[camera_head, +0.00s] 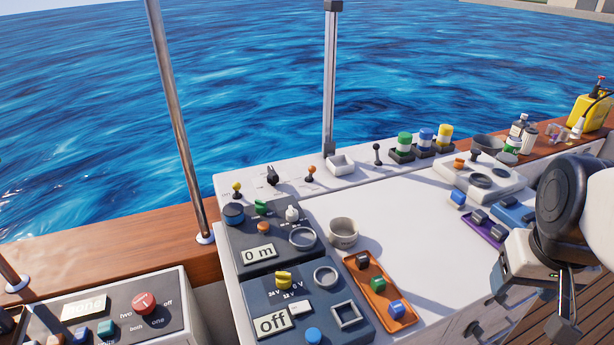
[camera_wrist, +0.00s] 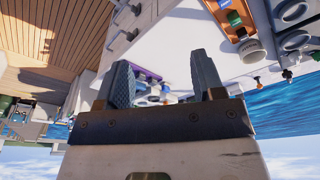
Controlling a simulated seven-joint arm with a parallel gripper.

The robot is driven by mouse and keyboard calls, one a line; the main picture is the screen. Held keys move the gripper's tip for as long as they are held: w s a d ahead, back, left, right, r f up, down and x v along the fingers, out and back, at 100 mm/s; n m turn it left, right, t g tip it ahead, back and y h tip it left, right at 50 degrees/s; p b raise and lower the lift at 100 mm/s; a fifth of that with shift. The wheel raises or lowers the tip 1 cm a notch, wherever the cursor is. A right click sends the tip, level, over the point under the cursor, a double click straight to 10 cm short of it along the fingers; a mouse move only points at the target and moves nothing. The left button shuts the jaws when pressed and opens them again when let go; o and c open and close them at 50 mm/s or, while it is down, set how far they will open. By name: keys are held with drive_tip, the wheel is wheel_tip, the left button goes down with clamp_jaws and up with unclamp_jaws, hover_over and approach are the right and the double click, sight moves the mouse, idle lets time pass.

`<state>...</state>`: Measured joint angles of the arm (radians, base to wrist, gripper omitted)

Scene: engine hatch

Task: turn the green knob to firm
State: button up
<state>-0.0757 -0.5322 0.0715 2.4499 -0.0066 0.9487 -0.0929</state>
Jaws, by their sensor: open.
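I cannot make out the green knob in the wrist view.
An orange tray (camera_head: 363,268) with several coloured blocks and a grey cup (camera_head: 343,232) stand near the panels. Levers (camera_head: 272,176) line the back ledge. A metal post (camera_head: 178,120) rises at the left. The counter's middle is clear.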

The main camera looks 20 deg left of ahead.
drive_tip(key=w+a+r+n, duration=0.2)
drive_tip(key=w+a+n, duration=0.3)
drive_tip(key=w+a, duration=0.55)
drive_tip(key=n+g, duration=0.3)
drive_tip(key=n, duration=1.1)
hover_over(261, 203)
drive_tip(key=w, duration=0.1)
wheel_tip(261, 203, down, 14)
drive_tip(key=shift+d, duration=0.1)
drive_tip(key=shift+a+f, duration=0.2)
drive_tip(key=shift+a, duration=0.2)
drive_tip(key=shift+f, duration=0.1)
drive_tip(key=shift+s+d+f, duration=0.1)
drive_tip(key=shift+f, duration=1.8)
drive_tip(key=shift+s+f, duration=0.1)
drive_tip(key=shift+f, duration=1.8)
